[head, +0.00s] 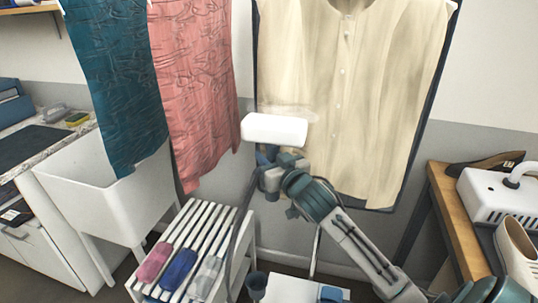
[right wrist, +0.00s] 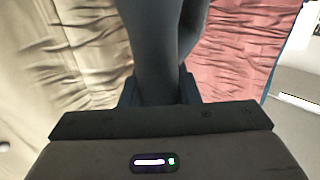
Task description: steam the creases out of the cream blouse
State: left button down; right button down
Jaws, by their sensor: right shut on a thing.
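The cream blouse (head: 390,90) hangs flat against a dark backing, with a row of buttons down its middle. Soft vertical folds show in the head view; its cloth looks rumpled in the right wrist view (right wrist: 70,60). My right gripper (head: 277,163) is shut on the steamer, whose white head (head: 275,129) is at the blouse's left edge, with a faint pale haze above it. I cannot tell if the head touches the cloth. The steamer's dark handle (right wrist: 160,45) fills the middle of the right wrist view. My left gripper is not in view.
Creased teal (head: 115,75) and coral (head: 195,85) garments hang left of the blouse. A white sink (head: 90,200) and a slatted rack (head: 190,245) with several coloured items stand below. At right, a wooden bench (head: 448,220) holds shoes and a white appliance (head: 495,195).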

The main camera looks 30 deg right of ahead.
jog(key=shift+f+b, duration=0.3)
jog(key=shift+f, duration=0.45)
jog(key=shift+f+b, duration=2.9)
jog(key=shift+f, duration=2.15)
notch_tip(320, 180, down, 10)
jog(key=b, duration=0.5)
jog(key=shift+b, duration=0.4)
jog(key=shift+a, duration=0.1)
